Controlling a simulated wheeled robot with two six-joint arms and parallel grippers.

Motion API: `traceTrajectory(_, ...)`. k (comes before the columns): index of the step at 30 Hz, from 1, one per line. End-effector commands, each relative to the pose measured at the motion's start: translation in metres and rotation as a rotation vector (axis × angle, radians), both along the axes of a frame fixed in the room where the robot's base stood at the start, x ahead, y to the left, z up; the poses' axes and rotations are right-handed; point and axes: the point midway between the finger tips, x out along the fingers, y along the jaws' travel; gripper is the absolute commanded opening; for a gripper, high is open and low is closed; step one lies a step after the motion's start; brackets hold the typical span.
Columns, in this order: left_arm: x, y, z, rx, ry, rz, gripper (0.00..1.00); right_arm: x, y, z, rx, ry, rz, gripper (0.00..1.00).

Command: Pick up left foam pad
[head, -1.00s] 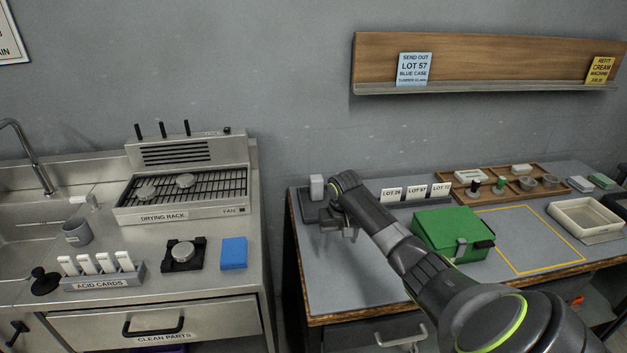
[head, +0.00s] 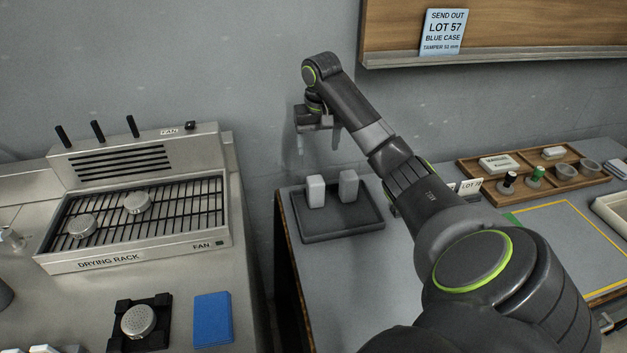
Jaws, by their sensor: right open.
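Two small upright blocks, which look like the foam pads, stand in a dark tray (head: 335,226) at the bench's left end. The left foam pad (head: 316,191) is white. The right foam pad (head: 349,187) is grey and stands just beside it. My right gripper (head: 318,147) is open and empty. It appears above and behind the pads, with its fingers pointing down, and touches neither. My left gripper is not in view.
A drying rack (head: 140,210) with two round metal parts stands on the left counter, near a blue block (head: 212,319). A gap separates the counter from the bench. A wooden tray (head: 540,172) with small parts lies at the right. The wall is close behind.

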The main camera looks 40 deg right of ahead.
Motion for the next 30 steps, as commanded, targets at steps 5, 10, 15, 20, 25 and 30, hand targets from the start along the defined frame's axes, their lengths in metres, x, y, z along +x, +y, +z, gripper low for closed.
traceTrajectory(5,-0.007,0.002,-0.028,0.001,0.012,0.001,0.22,0.003,-0.001,-0.03,0.001,0.0,-0.001,0.69)
traceTrajectory(10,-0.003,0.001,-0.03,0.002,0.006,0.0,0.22,0.006,-0.002,-0.056,0.003,0.004,0.0,0.69)
traceTrajectory(15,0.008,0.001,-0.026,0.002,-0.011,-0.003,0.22,0.01,-0.004,-0.089,0.002,0.002,0.0,0.69)
traceTrajectory(20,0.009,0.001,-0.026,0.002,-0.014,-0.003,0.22,0.012,-0.006,-0.107,0.001,0.0,-0.001,0.69)
traceTrajectory(25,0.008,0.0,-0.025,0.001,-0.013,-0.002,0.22,0.014,-0.007,-0.116,0.002,0.0,0.0,0.69)
traceTrajectory(30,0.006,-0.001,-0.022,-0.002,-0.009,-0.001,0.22,0.021,-0.011,-0.137,0.003,0.002,-0.001,0.69)
